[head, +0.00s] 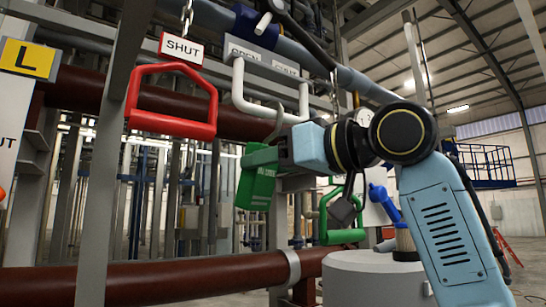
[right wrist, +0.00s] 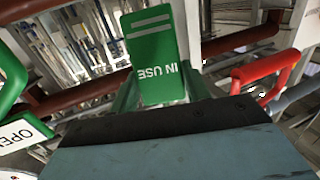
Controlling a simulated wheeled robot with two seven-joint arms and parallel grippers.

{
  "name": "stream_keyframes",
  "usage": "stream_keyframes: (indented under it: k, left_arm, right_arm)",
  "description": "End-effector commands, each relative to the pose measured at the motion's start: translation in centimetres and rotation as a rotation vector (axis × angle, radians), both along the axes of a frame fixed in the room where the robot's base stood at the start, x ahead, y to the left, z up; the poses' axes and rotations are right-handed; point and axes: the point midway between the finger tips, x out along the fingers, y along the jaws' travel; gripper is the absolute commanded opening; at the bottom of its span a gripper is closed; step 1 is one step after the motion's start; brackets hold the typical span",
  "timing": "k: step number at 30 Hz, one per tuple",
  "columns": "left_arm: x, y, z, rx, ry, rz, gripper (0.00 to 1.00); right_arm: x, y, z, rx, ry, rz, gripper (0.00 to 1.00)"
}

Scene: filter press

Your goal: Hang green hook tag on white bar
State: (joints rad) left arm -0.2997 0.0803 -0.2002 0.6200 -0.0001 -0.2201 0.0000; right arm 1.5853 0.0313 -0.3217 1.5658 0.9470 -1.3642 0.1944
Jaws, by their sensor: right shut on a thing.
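The green hook tag (head: 256,188) hangs in my right gripper (head: 264,157), which is shut on it near its top. In the right wrist view the tag (right wrist: 156,55) reads "IN USE" and stands between the fingers. Its grey hook (head: 276,124) rises above the gripper in the head view. The white bar (head: 268,114) is a U-shaped handle under the "OPEN" and "SHUT" signs. The hook's top overlaps the bar's lower run in the picture; I cannot tell whether it is around the bar or only near it. My left gripper is not in view.
A red handle (head: 172,129) under a "SHUT" sign (head: 181,48) is left of the white bar. A green handle (head: 341,236) hangs at lower right. A dark red pipe (head: 190,276) crosses below, and a grey post (head: 108,160) stands at left.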

Motion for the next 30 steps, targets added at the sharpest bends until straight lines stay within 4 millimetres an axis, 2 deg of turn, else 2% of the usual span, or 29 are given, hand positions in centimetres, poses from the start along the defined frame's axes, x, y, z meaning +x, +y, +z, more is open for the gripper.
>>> stream_keyframes:
  k: [14,15,20,30]
  left_arm:
    - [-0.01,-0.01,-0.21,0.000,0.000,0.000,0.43]
    - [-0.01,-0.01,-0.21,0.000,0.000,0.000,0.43]
    - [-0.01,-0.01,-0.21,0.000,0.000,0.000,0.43]
    - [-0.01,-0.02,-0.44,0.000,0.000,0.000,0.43]
  right_arm:
    - [-0.02,0.00,-0.40,0.000,0.000,0.000,0.23]
    - [-0.02,0.00,-0.39,0.000,0.000,0.000,0.52]
    - [-0.03,0.01,-0.39,0.000,0.000,0.000,0.72]
    - [-0.27,-0.34,-0.40,0.000,-0.001,0.001,0.72]
